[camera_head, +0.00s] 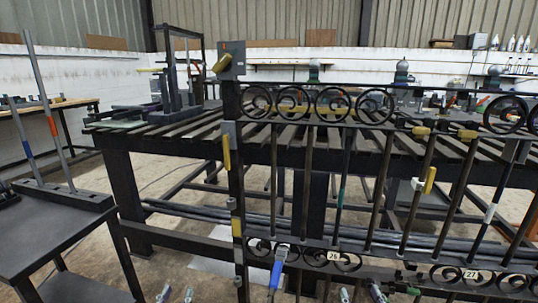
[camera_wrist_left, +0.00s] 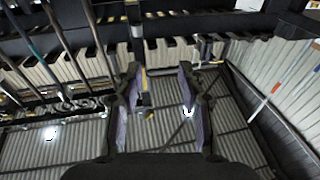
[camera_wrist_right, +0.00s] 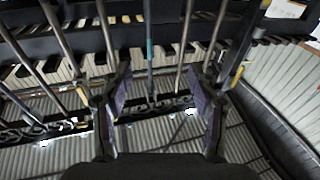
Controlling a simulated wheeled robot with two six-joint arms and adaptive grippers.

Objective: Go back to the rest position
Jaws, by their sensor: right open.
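The black scroll gate (camera_head: 233,150) stands in front of me in the head view, with rows of iron scrolls (camera_head: 325,104) along its top and scrolls with number tags at its lower rail. My left gripper (camera_head: 176,296) shows only its fingertips at the bottom edge, left of the gate post. In the left wrist view its fingers (camera_wrist_left: 158,105) are apart with nothing between them. My right gripper (camera_head: 360,295) also shows only its tips at the bottom edge, in front of the lower rail. In the right wrist view its fingers (camera_wrist_right: 165,105) are apart and empty.
A blue-handled clamp (camera_head: 277,271) hangs at the lower rail, between my grippers in the picture. A dark side table (camera_head: 58,232) with two upright rods stands at the left. A long slatted bench (camera_head: 180,132) lies behind the gate. Yellow clamps sit on several bars.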

